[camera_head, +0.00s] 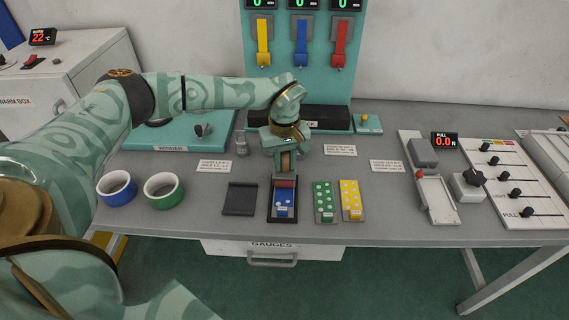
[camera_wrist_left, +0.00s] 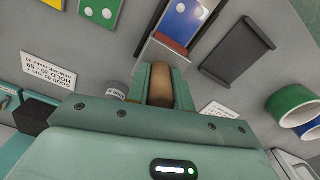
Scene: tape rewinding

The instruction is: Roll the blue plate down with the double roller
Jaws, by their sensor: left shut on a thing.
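The blue plate (camera_head: 283,209) with white dots lies in a dark tray near the table's front edge. It also shows in the left wrist view (camera_wrist_left: 188,18). My left gripper (camera_head: 285,152) is over the far end of that tray. It is shut on the brown handle (camera_wrist_left: 161,86) of the double roller (camera_head: 285,182). A reddish roller strip shows at the far end of the blue plate, and the rest of the roller is largely hidden. I cannot tell whether the roller touches the plate. My right gripper is not in view.
An empty dark tray (camera_head: 240,199) lies left of the blue plate. Green (camera_head: 325,203) and yellow (camera_head: 351,201) dotted plates lie to its right. A blue ring (camera_head: 117,188) and a green ring (camera_head: 164,190) stand further left. A slider panel (camera_head: 510,185) is at the right.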

